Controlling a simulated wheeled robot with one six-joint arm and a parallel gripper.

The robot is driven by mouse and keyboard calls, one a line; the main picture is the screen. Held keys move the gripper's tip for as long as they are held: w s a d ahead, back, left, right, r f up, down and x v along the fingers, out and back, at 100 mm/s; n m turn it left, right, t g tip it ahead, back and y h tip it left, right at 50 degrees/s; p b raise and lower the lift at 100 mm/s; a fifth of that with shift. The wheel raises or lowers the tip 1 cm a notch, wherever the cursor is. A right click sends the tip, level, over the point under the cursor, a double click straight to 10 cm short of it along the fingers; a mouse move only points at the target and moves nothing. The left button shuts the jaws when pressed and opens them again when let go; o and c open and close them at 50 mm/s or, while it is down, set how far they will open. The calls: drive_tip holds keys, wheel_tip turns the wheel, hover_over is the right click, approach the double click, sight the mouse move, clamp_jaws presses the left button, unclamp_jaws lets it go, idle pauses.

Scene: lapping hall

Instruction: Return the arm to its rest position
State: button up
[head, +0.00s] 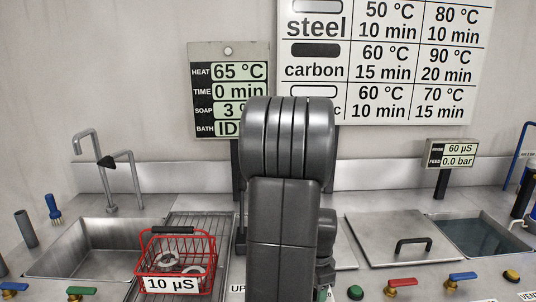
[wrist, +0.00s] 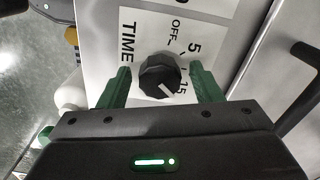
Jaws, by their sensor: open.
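My arm (head: 285,190) rises through the middle of the head view, and my gripper is hidden there. In the wrist view my gripper (wrist: 160,70) has its two green fingers apart, one on each side of a black TIME knob (wrist: 157,72). I see a gap beside the knob, but cannot tell whether either finger touches it. The knob's white mark points toward the lower right, near the 15 on the dial plate (wrist: 180,25). A display (head: 228,90) reads HEAT 65 °C and TIME 0 min; its SOAP and BATH lines are partly hidden by my arm.
A red wire basket (head: 179,272) with metal rings and a 10 µS tag stands at the left by a sink (head: 90,246). A lid with a black handle (head: 413,243) and a water-filled basin (head: 485,238) are at the right. Coloured valve handles line the front edge.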

wheel_tip(320, 180, up, 13)
drive_tip(key=p, duration=0.1)
wheel_tip(320, 180, down, 14)
drive_tip(key=shift+b, duration=0.65)
drive_tip(key=shift+r+n, duration=0.2)
drive_tip(key=shift+n, duration=1)
drive_tip(key=n, duration=0.8)
drive_tip(key=n+b, duration=0.1)
drive_tip(key=n, duration=0.9)
